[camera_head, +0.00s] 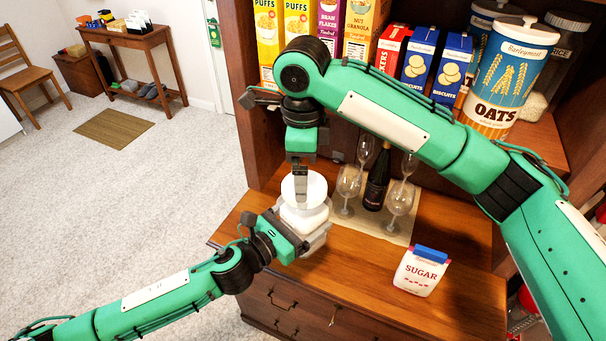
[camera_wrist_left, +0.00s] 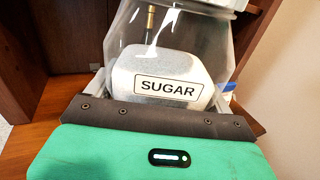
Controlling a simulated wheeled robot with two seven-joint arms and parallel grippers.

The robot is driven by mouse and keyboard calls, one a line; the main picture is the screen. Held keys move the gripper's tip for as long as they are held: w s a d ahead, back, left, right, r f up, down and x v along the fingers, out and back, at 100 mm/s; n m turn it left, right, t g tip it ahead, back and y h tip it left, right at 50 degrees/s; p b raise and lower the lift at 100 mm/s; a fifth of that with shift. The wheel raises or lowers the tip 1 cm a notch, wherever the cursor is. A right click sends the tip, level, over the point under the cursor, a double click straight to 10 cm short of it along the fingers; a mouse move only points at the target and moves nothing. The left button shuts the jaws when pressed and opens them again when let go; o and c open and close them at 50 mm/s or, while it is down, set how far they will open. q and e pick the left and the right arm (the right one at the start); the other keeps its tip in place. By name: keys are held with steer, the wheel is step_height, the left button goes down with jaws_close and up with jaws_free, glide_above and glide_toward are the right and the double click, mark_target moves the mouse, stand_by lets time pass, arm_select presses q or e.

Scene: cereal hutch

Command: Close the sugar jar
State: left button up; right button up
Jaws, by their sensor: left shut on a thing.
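The clear sugar jar (camera_wrist_left: 222,50) with white sugar and a SUGAR label (camera_wrist_left: 167,88) stands at the front left of the hutch counter. My left gripper (camera_head: 304,236) is shut on the jar's lower body from the left. A white lid (camera_head: 291,190) is over the jar's mouth in the head view; its lower edge shows at the top of the wrist view. Whether it is fully seated is hard to tell. My right gripper (camera_head: 300,187) points down at the lid, its finger in front of it; its opening is seen edge-on and cannot be judged.
A SUGAR bag with a blue clip (camera_head: 421,273) stands on the counter (camera_head: 350,268) to the right. A dark bottle (camera_head: 377,182) and several wine glasses (camera_head: 398,203) stand behind the jar. Cereal boxes and an OATS canister (camera_head: 512,75) fill the shelf above.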

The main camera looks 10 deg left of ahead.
steer(key=shift+r, duration=0.4)
steer(key=shift+c, duration=0.3)
